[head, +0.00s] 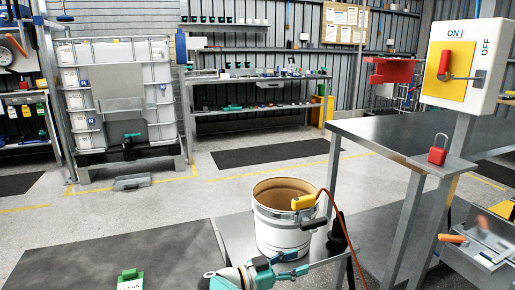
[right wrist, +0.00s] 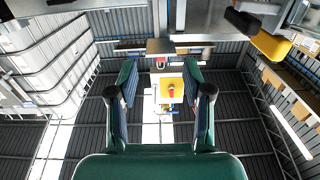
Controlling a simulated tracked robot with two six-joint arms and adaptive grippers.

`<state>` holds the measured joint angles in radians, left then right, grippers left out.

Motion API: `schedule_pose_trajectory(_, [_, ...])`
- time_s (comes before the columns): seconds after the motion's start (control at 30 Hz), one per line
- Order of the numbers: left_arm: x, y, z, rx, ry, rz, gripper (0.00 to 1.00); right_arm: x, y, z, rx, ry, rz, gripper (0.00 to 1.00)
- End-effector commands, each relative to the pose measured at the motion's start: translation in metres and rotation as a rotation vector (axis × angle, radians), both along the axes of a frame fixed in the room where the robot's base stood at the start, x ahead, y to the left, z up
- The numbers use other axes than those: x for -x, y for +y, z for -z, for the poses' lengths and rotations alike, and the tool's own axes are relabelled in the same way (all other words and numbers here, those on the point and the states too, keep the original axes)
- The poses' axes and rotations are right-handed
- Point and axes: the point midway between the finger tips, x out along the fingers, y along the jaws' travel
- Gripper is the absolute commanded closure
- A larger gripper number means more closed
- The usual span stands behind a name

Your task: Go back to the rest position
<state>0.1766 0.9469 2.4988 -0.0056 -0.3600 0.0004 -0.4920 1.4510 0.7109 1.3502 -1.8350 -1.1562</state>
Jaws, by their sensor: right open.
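My right gripper (head: 303,263), teal with dark-padded fingers, is low in the middle of the head view, just in front of the white bucket. Its fingers point to the right. In the right wrist view its two fingers (right wrist: 163,88) stand well apart with nothing between them, so it is open and empty. A yellow panel with a red part (right wrist: 171,91) shows beyond the gap, at a distance. My left gripper is not in view.
The white bucket (head: 282,235) stands on a grey bench with a yellow-handled tool and hose at its rim. A switch box (head: 465,65) and red padlock (head: 438,152) are at right. A caged tank (head: 118,95) stands back left.

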Motion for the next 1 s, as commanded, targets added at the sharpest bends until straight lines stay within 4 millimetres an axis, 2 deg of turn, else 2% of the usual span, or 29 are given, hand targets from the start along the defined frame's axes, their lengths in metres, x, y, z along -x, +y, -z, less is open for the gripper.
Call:
schedule_pose_trajectory(0.03, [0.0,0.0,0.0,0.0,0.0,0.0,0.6,-0.002,-0.016,0.003,-0.002,0.006,0.026,0.5])
schedule_pose_trajectory(0.27, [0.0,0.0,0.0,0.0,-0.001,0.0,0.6,-0.006,-0.073,-0.001,-0.014,0.007,0.118,0.5])
schedule_pose_trajectory(0.43, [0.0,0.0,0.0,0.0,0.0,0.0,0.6,-0.003,-0.125,0.006,0.019,0.061,0.176,0.5])
schedule_pose_trajectory(0.67, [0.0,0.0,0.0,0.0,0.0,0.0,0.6,-0.01,-0.193,0.025,0.121,0.174,0.107,0.5])
schedule_pose_trajectory(0.77, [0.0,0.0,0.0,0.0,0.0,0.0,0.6,-0.015,-0.22,0.046,0.151,0.231,0.001,0.5])
schedule_pose_trajectory(0.83, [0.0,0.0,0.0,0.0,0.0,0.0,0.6,-0.017,-0.235,0.069,0.152,0.279,-0.112,0.5])
schedule_pose_trajectory(0.93, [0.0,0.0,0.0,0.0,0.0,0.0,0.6,-0.013,-0.243,0.114,0.101,0.358,-0.311,0.5])
schedule_pose_trajectory(1.0, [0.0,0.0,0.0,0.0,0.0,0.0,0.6,-0.001,-0.238,0.149,0.028,0.418,-0.46,0.5])
